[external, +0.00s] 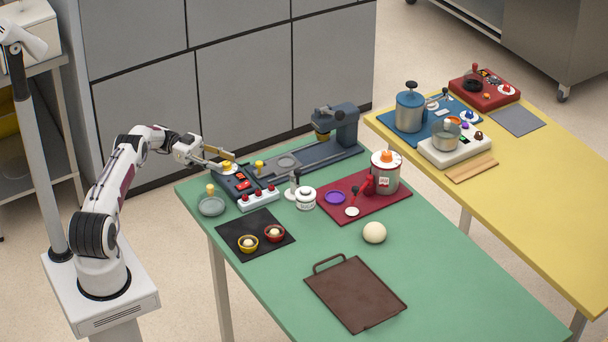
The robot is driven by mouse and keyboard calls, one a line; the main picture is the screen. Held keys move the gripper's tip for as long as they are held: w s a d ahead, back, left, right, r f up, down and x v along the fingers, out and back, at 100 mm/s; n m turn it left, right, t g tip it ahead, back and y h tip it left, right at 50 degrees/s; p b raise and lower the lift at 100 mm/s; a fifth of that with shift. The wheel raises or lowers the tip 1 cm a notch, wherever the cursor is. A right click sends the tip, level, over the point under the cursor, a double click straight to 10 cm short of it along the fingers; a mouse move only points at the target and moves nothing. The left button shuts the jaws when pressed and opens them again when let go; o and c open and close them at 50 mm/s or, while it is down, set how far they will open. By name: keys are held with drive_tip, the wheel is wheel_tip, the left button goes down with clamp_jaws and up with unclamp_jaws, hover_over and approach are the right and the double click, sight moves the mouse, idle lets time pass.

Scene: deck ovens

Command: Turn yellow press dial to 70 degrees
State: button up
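The dark blue-grey press (318,150) stands along the back left of the green table. A small round dial, yellow on a pale disc (228,168), sits on the left end of its control panel (238,187). My gripper (229,163) reaches in from the left, right at the dial. Its two fingers show apart, one above and one lower. The fingers partly cover the dial. Whether they touch it, and the dial's angle, are too small to tell.
A yellow-knobbed lever (259,168) stands right of the dial, and red buttons (243,185) lie in front of it. A white box with red knobs (258,199) and a grey dish with a yellow-topped post (211,206) are close by. The front right of the green table (455,270) is clear.

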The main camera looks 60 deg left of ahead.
drive_tip(key=shift+v, duration=1.5)
wheel_tip(320, 180, up, 7)
idle(0.6)
